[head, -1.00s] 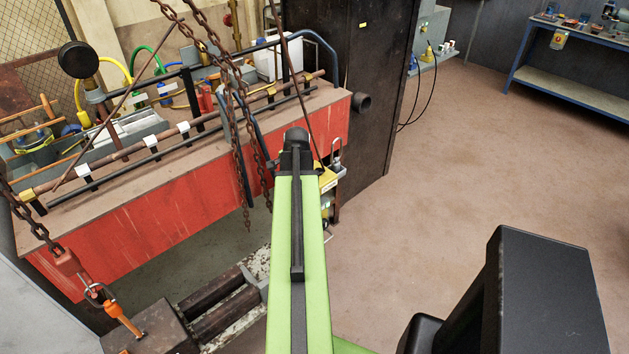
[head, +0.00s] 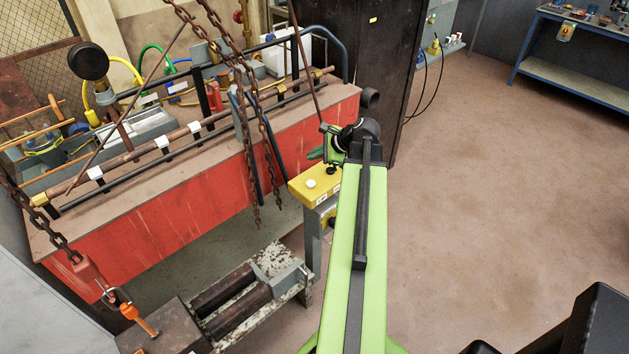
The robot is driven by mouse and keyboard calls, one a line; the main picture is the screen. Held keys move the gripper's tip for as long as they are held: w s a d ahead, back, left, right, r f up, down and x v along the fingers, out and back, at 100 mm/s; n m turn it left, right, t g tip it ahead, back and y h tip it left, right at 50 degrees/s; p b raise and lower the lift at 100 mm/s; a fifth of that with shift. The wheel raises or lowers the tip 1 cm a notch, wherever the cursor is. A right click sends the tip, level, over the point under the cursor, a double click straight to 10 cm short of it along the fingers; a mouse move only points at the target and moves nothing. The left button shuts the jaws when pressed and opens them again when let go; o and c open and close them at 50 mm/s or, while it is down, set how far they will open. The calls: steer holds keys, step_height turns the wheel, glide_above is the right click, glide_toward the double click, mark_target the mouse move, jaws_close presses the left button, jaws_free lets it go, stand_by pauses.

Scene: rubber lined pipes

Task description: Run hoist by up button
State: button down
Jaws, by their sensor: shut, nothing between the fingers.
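A yellow button box (head: 301,194) sits on a grey post right of the red-sided bench, partly covered by my green arm. A round white button (head: 311,184) shows on its top, with small labels beside it; the labels are too small to read. My gripper (head: 318,153) is small in the picture, beyond the end of the arm and just above the box's far side. It is shut and empty; whether it touches the box I cannot tell. Rusty hoist chains (head: 245,105) hang over the bench. An orange hook (head: 140,319) hangs at the lower left.
The red bench (head: 155,235) carries pipes, hoses and tools. A low stand with dark rollers (head: 232,300) lies in front. A dark cabinet (head: 385,60) stands behind my arm. The brown floor at right is clear up to a blue workbench (head: 570,75).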

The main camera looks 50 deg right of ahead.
mark_target(313, 183)
step_height(313, 183, down, 9)
steer(key=b, duration=0.8)
steer(key=shift+w+a+b, duration=0.1)
steer(key=shift+b, duration=0.25)
stand_by(1.3)
steer(key=shift+f+b, duration=0.35)
steer(key=shift+b, duration=0.05)
